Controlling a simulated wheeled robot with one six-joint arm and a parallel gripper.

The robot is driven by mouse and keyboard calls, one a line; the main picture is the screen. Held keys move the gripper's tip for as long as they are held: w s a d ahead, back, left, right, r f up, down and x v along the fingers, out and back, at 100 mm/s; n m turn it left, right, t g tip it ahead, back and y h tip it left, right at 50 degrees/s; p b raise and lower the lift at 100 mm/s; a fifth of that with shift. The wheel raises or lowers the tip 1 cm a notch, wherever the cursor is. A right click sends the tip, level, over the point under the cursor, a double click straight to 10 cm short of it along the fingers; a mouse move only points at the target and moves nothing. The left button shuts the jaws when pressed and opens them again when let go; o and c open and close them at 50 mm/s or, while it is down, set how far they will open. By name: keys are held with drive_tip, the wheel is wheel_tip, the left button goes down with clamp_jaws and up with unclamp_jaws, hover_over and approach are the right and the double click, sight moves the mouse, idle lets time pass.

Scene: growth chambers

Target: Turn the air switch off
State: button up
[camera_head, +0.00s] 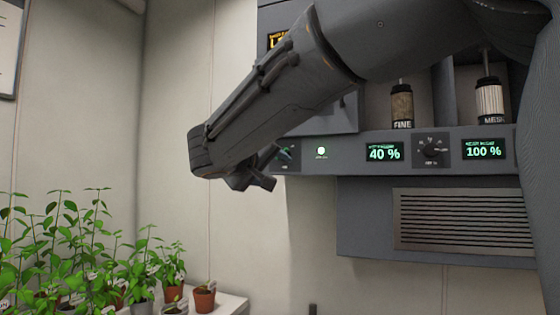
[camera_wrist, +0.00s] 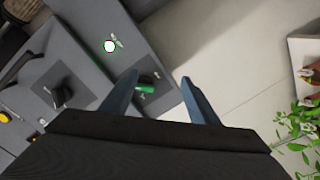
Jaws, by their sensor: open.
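The air switch (camera_wrist: 146,88) appears to be the small green lever on a dark plate near the end of the grey control panel (camera_wrist: 85,60) in the wrist view. My gripper (camera_wrist: 158,79) is open, and the lever shows between its two fingers, closer to the left one. I cannot tell whether the fingers touch it. In the head view the switch (camera_head: 287,154) is partly hidden behind my gripper (camera_head: 266,168) at the panel's left end.
Right of the lamp are a 40 % display (camera_head: 384,153), a dial (camera_head: 431,148) and a 100 % display (camera_head: 484,149). Two cartridges, FINE (camera_head: 401,105) and MESH (camera_head: 489,100), stand above. A vent grille (camera_head: 465,220) is below. Potted plants (camera_head: 80,250) fill the lower left.

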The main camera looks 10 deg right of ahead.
drive_tip(key=w+d+r+t+p, duration=0.1)
drive_tip(key=w+d+r+p, duration=0.2)
drive_tip(key=w, duration=0.3)
drive_tip(key=shift+w+d+r, duration=0.15)
drive_tip(key=shift+w+r, duration=0.1)
drive_tip(key=shift+r, duration=0.35)
drive_tip(key=c, duration=1)
